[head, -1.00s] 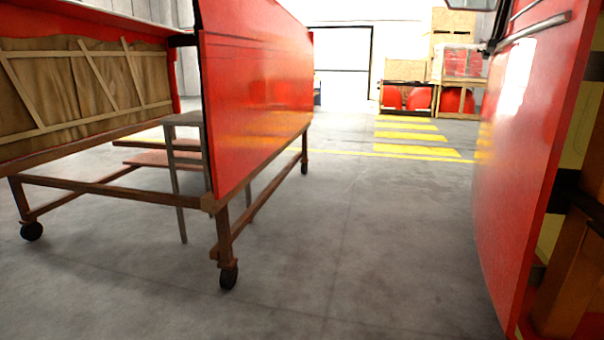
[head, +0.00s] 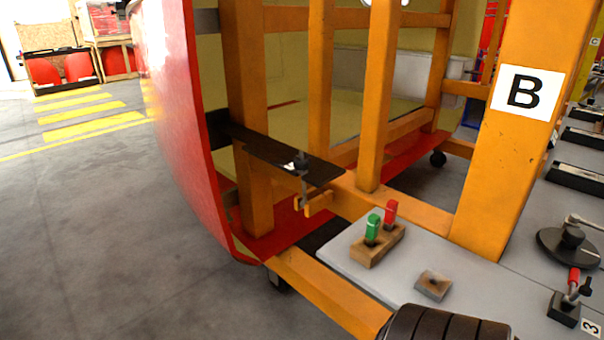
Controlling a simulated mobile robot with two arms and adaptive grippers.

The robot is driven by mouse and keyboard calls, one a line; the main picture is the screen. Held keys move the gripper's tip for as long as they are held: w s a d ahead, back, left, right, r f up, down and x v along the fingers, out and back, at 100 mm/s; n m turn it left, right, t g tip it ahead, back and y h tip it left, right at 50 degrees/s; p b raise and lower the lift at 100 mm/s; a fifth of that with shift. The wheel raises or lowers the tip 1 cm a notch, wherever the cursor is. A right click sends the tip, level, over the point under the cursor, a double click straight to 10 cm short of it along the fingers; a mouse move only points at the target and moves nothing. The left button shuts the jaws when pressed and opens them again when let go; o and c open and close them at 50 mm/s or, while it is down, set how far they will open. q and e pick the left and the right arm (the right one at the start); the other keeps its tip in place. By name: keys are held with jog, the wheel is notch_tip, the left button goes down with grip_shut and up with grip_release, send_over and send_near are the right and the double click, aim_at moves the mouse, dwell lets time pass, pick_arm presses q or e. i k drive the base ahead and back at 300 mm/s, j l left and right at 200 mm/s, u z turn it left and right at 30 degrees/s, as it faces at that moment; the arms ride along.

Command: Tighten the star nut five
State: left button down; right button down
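No star nut marked five can be made out. A black bracket (head: 275,148) sticks out from the orange frame behind the red nosecone panel (head: 178,120). Whether the knob is a star nut is too small to tell. A black fixture (head: 564,308) labelled 3, with a red handle, sits at the lower right. Neither of my grippers is in view.
A grey work surface (head: 345,262) holds a wooden block (head: 378,246) with green and red pegs. An orange post (head: 510,130) marked B rises beside it. Open grey floor (head: 90,230) lies to the left, with yellow stripes behind.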

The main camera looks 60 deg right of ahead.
aim_at(302, 165)
jog(key=z, duration=1.75)
jog(key=i+j+u, duration=0.2)
